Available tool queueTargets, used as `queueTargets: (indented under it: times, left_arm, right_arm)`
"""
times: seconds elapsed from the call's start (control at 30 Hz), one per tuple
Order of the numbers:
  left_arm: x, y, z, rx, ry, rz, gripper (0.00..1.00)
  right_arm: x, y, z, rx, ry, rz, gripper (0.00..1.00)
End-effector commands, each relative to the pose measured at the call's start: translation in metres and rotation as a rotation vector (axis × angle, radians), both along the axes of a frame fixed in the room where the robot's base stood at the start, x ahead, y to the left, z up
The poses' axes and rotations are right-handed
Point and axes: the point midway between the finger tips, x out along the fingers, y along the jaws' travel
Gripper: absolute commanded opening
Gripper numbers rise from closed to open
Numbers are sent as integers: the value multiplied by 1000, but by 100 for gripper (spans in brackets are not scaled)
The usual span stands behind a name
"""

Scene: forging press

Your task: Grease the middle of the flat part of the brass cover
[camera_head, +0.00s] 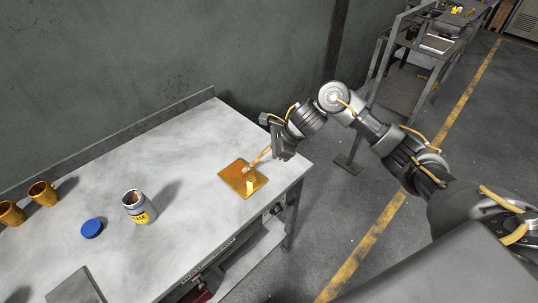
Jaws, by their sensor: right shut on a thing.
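The brass cover (233,181) lies on the grey metal table, close to the table's right edge. A brighter upright part (252,184) shows on its near right side. My right gripper (275,147) is shut on a brush (259,157) with a wooden handle. The brush slants down to the left, and its tip is over the far part of the cover. I cannot tell whether the tip touches the cover. An open grease can (138,207) with a yellow label stands left of the cover. My left gripper is not in view.
A blue lid (92,228) lies left of the can. Two brass-coloured cups (42,193) stand at the far left. A dark flat plate (76,288) lies at the near edge. The table (190,155) is clear between can and cover. A wall stands behind.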

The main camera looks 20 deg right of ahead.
Motion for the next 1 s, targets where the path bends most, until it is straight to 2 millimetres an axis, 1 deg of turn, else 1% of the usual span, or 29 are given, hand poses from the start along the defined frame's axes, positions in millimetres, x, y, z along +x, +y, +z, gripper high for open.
queueTargets:
  times: [0.33, 0.47, 0.7, 0.8, 1.0]
  left_arm:
    - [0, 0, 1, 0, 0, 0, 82]
    - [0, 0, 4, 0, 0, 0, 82]
    - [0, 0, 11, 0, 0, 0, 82]
    - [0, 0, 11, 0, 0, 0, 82]
    - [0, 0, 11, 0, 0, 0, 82]
  right_arm:
    - [0, 0, 1, -2, 1, 1, 0]
    - [0, 0, 9, -2, -1, 1, 0]
    - [0, 0, 28, -1, 0, 1, 0]
    - [0, 0, 30, -1, 0, 0, 0]
    - [0, 0, 30, -1, 0, 0, 0]
